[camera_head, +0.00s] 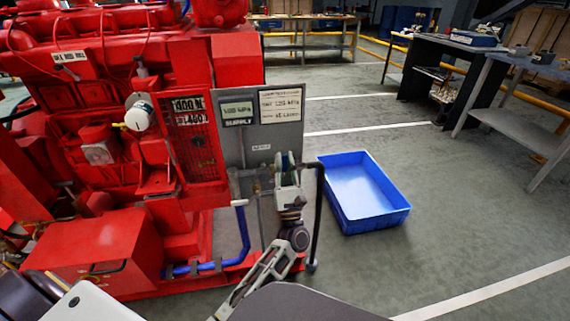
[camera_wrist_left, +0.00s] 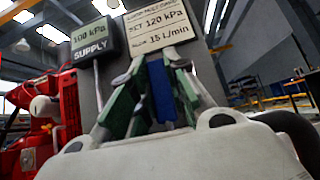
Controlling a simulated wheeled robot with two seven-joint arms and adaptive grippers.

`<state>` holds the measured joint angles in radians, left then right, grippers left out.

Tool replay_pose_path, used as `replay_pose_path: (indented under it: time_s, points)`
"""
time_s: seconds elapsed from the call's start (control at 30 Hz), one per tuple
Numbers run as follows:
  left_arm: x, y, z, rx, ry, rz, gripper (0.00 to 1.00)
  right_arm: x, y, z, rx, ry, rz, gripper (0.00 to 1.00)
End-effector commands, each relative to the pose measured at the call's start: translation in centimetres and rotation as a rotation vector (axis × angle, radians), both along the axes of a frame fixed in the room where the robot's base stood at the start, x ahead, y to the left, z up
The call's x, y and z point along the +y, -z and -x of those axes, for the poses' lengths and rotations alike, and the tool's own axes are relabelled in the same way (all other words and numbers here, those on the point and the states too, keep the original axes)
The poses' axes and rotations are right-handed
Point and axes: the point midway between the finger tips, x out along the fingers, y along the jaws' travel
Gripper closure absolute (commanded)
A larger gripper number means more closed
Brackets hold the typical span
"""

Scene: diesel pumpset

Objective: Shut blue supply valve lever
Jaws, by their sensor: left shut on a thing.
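My left gripper (camera_head: 286,163) is at the grey panel (camera_head: 233,160) on the front of the red pumpset. In the left wrist view, the blue valve lever (camera_wrist_left: 162,92) stands between the two green-padded fingers of the left gripper (camera_wrist_left: 160,75), which is shut on it. In the head view the lever is mostly hidden by the fingers, so its angle is hard to tell. Pipe fittings (camera_head: 240,178) and a blue hose (camera_head: 243,225) show left of the gripper. My right gripper is not in view.
Above the gripper are a SUPPLY gauge (camera_head: 237,111), reading 100 kPa in the left wrist view, and a label plate (camera_head: 282,104). A dark hose (camera_head: 318,215) hangs right of the gripper. A blue crate (camera_head: 398,217) lies on the floor. Workbenches (camera_head: 520,62) stand farther back.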

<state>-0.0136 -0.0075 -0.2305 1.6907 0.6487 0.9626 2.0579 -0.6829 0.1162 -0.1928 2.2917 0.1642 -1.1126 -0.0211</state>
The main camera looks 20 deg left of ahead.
Motion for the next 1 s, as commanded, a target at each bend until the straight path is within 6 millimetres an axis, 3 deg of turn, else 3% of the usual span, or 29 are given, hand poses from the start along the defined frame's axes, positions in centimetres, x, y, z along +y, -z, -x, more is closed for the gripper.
replay_pose_path:
  time_s: [0.23, 0.27, 0.43, 1.0]
  points:
    - [0.0, 0.2, 0.0, 0.004, 0.0, -0.001, 1.0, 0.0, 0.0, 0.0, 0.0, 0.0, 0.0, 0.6]
    - [0.0, 0.2, 0.0, 0.004, 0.0, -0.001, 0.82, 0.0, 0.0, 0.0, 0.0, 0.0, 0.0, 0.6]
    - [0.0, 0.1, 0.0, 0.003, 0.001, -0.001, 0.61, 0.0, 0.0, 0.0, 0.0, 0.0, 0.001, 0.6]
    - [0.0, -1.1, 0.0, 0.001, 0.0, -0.001, 0.61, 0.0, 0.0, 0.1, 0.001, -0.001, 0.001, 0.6]
